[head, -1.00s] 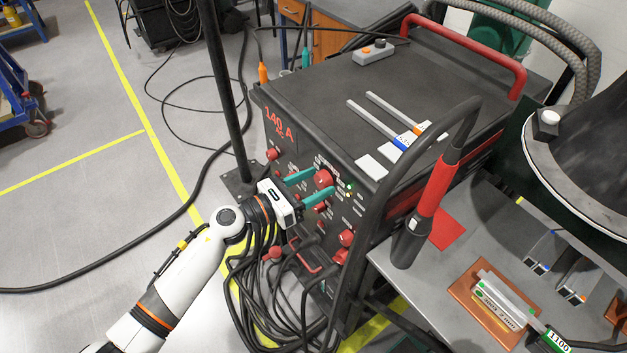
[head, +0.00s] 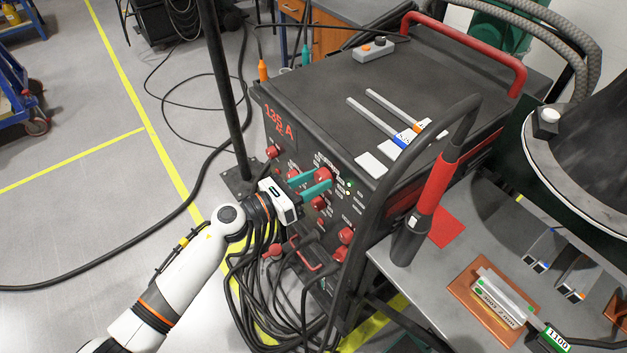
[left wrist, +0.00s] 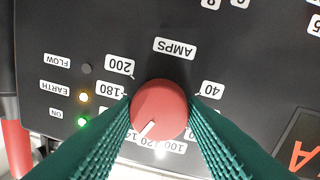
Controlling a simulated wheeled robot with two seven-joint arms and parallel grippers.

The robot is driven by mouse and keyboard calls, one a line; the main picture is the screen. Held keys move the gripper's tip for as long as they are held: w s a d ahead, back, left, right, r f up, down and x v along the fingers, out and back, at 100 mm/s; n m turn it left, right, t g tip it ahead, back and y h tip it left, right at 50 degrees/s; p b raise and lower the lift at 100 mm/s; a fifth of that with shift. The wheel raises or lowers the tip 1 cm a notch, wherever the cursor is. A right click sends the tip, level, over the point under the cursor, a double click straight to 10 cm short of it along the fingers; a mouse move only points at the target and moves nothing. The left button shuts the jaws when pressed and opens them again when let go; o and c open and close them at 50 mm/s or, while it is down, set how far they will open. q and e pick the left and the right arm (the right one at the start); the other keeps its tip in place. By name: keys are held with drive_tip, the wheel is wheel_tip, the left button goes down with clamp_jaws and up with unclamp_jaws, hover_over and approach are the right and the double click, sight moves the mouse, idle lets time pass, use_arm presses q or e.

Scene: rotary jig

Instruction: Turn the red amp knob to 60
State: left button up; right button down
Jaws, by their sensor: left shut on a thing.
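The red amp knob (head: 323,174) is on the upper front panel of the black welding machine (head: 350,100). My left gripper (head: 314,183) is shut on it, with one teal finger on each side. In the left wrist view the knob (left wrist: 159,110) sits between the fingers, under the AMPS label (left wrist: 175,48). Its white pointer line (left wrist: 147,129) points down and left in the picture, near labels partly hidden by the knob and fingers. The red display (head: 278,126) seems to read 135 A. My right gripper is not in view.
Other red knobs sit below and beside this one, including one at lower right (head: 346,235). A black torch with a red grip (head: 434,185) stands at the right. Black cables (head: 260,290) hang below my left gripper. A black post (head: 226,100) stands behind it.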

use_arm(q)
drive_tip(key=n, duration=0.3)
drive_tip(key=n+p, duration=0.1)
drive_tip(key=n, duration=0.3)
drive_tip(key=n+t+p, duration=0.1)
drive_tip(key=n+p, duration=0.1)
drive_tip(key=n, duration=0.4)
drive_tip(key=shift+f+n, duration=0.1)
drive_tip(key=shift+n, duration=0.3)
drive_tip(key=n+p, duration=0.1)
drive_tip(key=n, duration=0.3)
drive_tip(key=shift+n, duration=0.4)
drive_tip(key=shift+s+f+n+t+y+p, duration=0.1)
drive_tip(key=shift+n+t+y+p, duration=0.25)
drive_tip(key=shift+n+p, duration=1.6)
drive_tip(key=shift+n+b, duration=0.8)
drive_tip(key=shift+n, duration=0.05)
drive_tip(key=o, duration=1)
drive_tip(key=shift+c, duration=0.2)
